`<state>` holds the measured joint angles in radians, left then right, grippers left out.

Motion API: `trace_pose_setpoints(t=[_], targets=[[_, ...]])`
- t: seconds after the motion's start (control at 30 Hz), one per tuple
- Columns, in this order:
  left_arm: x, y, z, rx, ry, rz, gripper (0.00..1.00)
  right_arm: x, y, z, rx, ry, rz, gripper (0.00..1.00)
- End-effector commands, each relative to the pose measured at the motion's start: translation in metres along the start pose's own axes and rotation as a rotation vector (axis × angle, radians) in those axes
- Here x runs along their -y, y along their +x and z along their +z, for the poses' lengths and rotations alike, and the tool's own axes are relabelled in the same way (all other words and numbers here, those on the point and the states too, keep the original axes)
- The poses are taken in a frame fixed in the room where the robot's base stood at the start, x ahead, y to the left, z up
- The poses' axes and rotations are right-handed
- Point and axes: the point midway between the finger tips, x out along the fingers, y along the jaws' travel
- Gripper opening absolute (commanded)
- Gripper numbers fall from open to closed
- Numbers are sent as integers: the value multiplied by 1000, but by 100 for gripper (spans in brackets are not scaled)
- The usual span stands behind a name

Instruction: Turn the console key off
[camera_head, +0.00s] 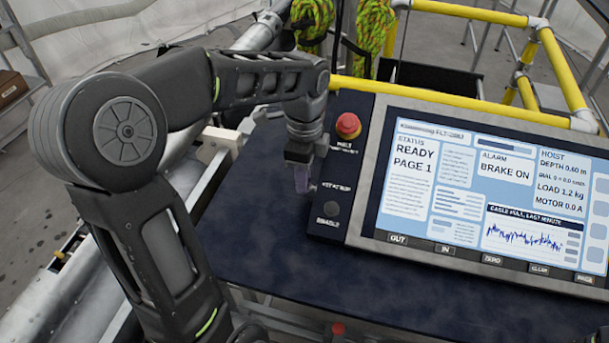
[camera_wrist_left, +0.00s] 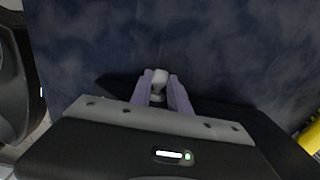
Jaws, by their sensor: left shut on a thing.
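The console (camera_head: 367,165) carries a narrow dark control strip at its left, beside its lit screen. My left gripper (camera_head: 303,182) is at the left edge of this strip, level with its middle label. In the left wrist view the purple fingers of my left gripper (camera_wrist_left: 160,92) are shut on a small pale grey piece, which looks like the console key (camera_wrist_left: 160,77). In the head view the key is hidden by the gripper, and I cannot tell which way it is turned. My right gripper is not in view.
A red mushroom button (camera_head: 348,126) is above the gripper and a dark round button (camera_head: 331,208) is below it. The screen (camera_head: 490,190) reads "READY" and "BRAKE ON". Yellow rails (camera_head: 450,105) run behind the console. The dark tabletop (camera_head: 255,225) is clear at the left.

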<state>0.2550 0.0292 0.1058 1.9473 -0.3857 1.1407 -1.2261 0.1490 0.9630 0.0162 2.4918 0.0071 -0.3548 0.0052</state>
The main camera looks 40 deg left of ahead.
Motion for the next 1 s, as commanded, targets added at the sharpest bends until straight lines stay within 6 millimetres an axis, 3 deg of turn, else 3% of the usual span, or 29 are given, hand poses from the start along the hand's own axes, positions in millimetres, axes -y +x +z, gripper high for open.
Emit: trace_pose_setpoints(t=[0.17, 0.5, 0.8, 1.0], targets=[[0, 0, 0, 0, 0, 0, 0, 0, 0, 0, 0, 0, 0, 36], [0, -1, 0, 0, 0, 6, 0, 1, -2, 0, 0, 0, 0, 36], [6, -7, 0, 0, 0, 164, 0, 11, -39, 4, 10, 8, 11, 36], [8, -2, 0, 0, 0, 245, 0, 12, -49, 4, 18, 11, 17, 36]])
